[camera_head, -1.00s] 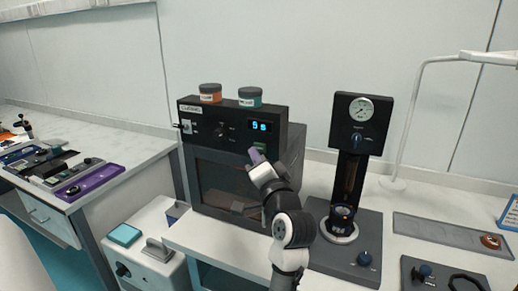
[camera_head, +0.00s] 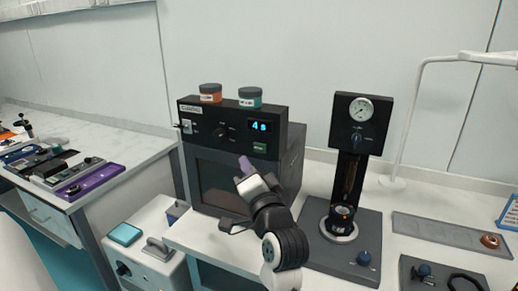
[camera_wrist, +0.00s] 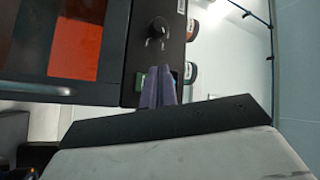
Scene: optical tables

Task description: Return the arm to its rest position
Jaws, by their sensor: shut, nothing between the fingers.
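My gripper (camera_head: 244,163) is in front of the black box-shaped machine (camera_head: 293,165), with its purple fingers together and nothing between them. The fingers also show in the wrist view (camera_wrist: 158,88), in front of the machine's panel. The machine's display (camera_head: 258,126) reads "4s", and a green button (camera_head: 259,147) sits below it. The door window (camera_wrist: 77,48) glows orange-red in the wrist view. My arm rises from the bottom of the head view and covers part of the machine's lower right front.
An orange jar (camera_head: 210,93) and a teal jar (camera_head: 250,97) stand on the machine. A press with a gauge (camera_head: 361,109) stands close on the right. A grey tray (camera_head: 440,232) lies farther right. A white unit (camera_head: 148,262) stands at lower left.

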